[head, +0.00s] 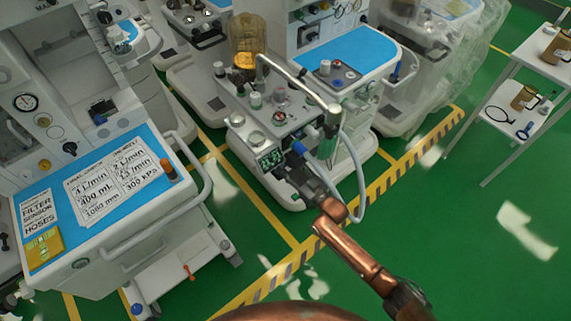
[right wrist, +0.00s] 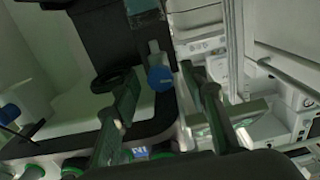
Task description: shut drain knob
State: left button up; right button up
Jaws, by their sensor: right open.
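A small round blue knob (right wrist: 160,78) on a short pale stem shows in the right wrist view, and it looks like the drain knob. My right gripper (right wrist: 157,98) is open, with one dark green finger on each side of the knob. I cannot tell whether either finger touches it. In the head view a blue part (head: 299,148) shows at the front of the middle cart (head: 330,180), just beyond my right gripper (head: 291,168). The gripper covers part of that area. My left gripper is not in view.
A second cart (head: 120,240) with printed sheets stands at the left. A white side table (head: 520,85) stands at the right. Green floor (head: 440,230) is clear at the lower right.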

jog(key=shift+w+a, duration=0.3)
jog(key=shift+w, duration=0.1)
